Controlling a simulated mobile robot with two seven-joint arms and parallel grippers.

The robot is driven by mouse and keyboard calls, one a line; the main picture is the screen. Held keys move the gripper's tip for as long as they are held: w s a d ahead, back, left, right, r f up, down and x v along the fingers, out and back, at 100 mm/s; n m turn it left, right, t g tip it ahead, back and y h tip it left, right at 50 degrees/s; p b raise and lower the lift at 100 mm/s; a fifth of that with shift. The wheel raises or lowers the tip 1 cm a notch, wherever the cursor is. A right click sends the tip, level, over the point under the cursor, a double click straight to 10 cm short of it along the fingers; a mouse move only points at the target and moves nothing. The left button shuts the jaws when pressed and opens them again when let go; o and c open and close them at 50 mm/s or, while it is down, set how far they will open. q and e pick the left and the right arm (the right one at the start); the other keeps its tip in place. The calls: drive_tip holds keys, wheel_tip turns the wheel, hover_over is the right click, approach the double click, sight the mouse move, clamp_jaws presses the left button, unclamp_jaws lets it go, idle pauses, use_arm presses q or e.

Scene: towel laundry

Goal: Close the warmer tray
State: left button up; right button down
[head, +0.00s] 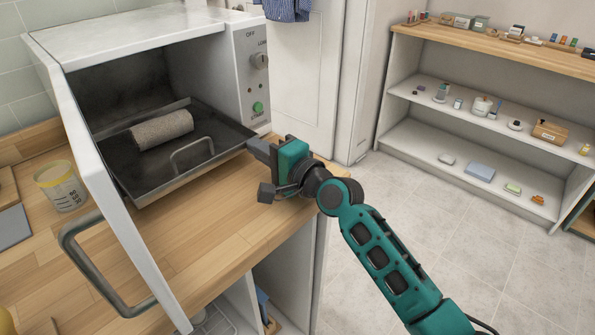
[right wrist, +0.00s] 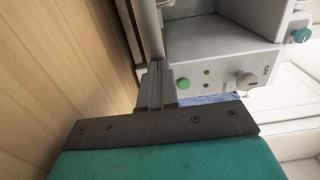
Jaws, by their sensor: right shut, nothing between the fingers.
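The warmer (head: 130,35) is a white box on the wooden counter, its door (head: 95,165) swung open to the left. Its dark metal tray (head: 140,180) is pulled partly out, with a wire handle (head: 190,150) at the front. A rolled grey towel (head: 162,130) lies on the tray. My right gripper (head: 258,149) is shut and empty at the tray's front right corner, below the control panel. I cannot tell whether it touches the tray. The right wrist view shows its closed fingers (right wrist: 155,85) beside the green button. My left gripper is out of view.
A yellow-rimmed cup (head: 60,186) stands on the counter (head: 215,235) left of the open door. The door's large handle (head: 85,265) sticks out over the counter front. A shelf unit (head: 480,120) with small items stands at the back right. The floor before it is clear.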

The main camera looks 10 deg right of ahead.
sight(234, 137)
drive_tip(key=b+x, duration=0.3)
drive_tip(key=x, duration=0.5)
drive_tip(key=shift+w+a+f, duration=0.1)
drive_tip(key=shift+w, duration=0.1)
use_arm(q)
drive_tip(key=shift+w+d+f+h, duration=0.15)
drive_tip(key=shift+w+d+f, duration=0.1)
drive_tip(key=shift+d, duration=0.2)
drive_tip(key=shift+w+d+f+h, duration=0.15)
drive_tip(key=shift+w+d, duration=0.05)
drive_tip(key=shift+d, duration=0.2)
use_arm(e)
drive_tip(key=shift+r, duration=0.3)
drive_tip(key=shift+w+r, duration=0.1)
drive_tip(key=shift+r, duration=0.1)
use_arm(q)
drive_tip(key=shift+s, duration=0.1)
